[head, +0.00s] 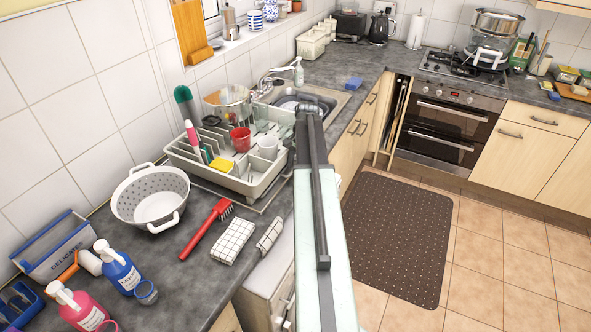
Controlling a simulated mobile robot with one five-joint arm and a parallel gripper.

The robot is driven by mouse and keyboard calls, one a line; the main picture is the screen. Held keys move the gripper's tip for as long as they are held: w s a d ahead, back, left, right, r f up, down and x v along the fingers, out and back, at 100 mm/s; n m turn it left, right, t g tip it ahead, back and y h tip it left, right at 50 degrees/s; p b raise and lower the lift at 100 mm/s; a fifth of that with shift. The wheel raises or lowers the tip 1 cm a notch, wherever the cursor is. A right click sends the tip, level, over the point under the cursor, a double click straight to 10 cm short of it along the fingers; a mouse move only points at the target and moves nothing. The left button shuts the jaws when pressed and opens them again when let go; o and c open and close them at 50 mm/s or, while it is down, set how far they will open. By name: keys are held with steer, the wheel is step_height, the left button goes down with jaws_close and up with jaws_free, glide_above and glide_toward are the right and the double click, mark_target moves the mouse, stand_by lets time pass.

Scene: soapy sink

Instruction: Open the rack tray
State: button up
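A cream dish rack (190,163) stands on the dark counter left of the sink. It holds a red mug (240,139), a white mug (268,147), a yellow sponge (221,165) and upright utensils. A thin, flat edge (225,198) shows beneath its front side; I cannot tell whether this is a separate tray. My arm reaches up the middle of the view, right of the rack. My gripper (308,109) is at its far end, near the sink (335,104). Its fingers are too small and dark to tell open from shut. The arm hides part of the counter edge.
A white colander (150,200), a red brush (207,228) and a checked cloth (234,241) lie left and in front of the rack. Soap bottles (118,266) stand at lower left. A pale appliance front (272,290) is under the counter. The floor mat (398,235) area is clear.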

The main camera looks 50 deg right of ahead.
steer(key=shift+r, duration=0.1)
jaws_close()
steer(key=shift+a, duration=0.1)
stand_by(1.1)
